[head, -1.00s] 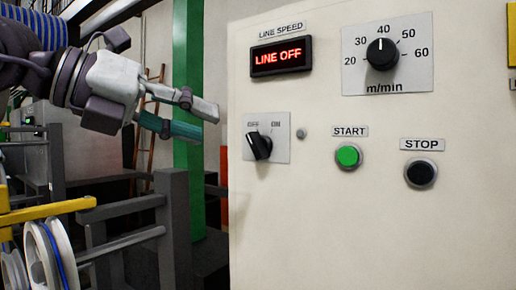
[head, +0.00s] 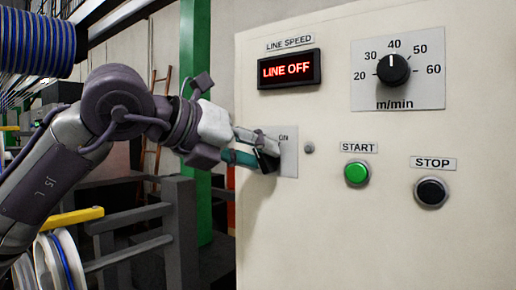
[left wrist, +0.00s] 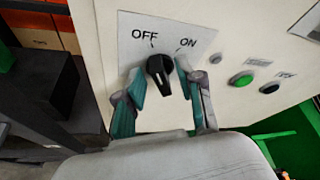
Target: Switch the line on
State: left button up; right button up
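The black rotary OFF/ON switch (left wrist: 159,72) is on a light plate on the cream panel. Its upper end leans toward OFF in the left wrist view. My left gripper (left wrist: 160,80) is at the switch, one teal finger on each side of the knob. The fingers look spread, with small gaps to the knob. In the head view my left gripper (head: 262,158) covers most of the knob and the OFF label. The display (head: 289,69) reads LINE OFF in red. The green START button (head: 356,173) is right of the switch. My right gripper is not in view.
The black STOP button (head: 430,191) is right of START. The speed dial (head: 393,69) is at the panel's upper right, pointing near 40. A small grey stud (head: 309,147) is beside the switch plate. Grey rails and cable reels (head: 58,262) stand left of the panel.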

pick_arm(q)
jog(key=shift+w+d+f, duration=0.1)
jog(key=shift+w+d, duration=0.15)
jog(key=shift+s+a, duration=0.1)
jog(key=shift+s, duration=0.05)
grip_shut()
jog(key=shift+a, duration=0.1)
